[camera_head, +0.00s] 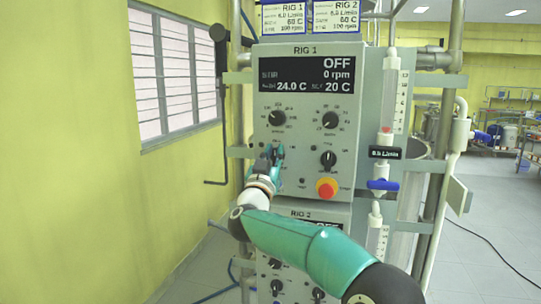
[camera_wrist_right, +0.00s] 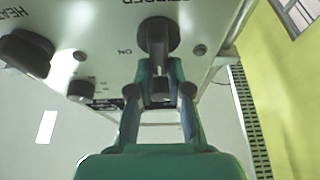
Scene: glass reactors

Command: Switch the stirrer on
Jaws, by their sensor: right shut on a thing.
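The RIG 1 control panel (camera_head: 300,180) faces me in the head view. Its black display (camera_head: 307,75) reads OFF, 0 rpm and 24.0 C. My right gripper (camera_head: 273,153) is at the lower left of the panel and covers the control there. In the wrist view, the stirrer switch (camera_wrist_right: 158,38) is a dark knob with a raised grip on a round base. An upside-down stirrer label and an ON mark are beside it. The right gripper (camera_wrist_right: 160,88) is shut on this switch. My left gripper is not in view.
A heater knob (camera_head: 328,159) and a red emergency button (camera_head: 326,188) are right of my gripper. Two upper knobs are above it. A blue-handled valve (camera_head: 383,185) is on the tubing at the right. A second panel is below, partly behind my arm.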

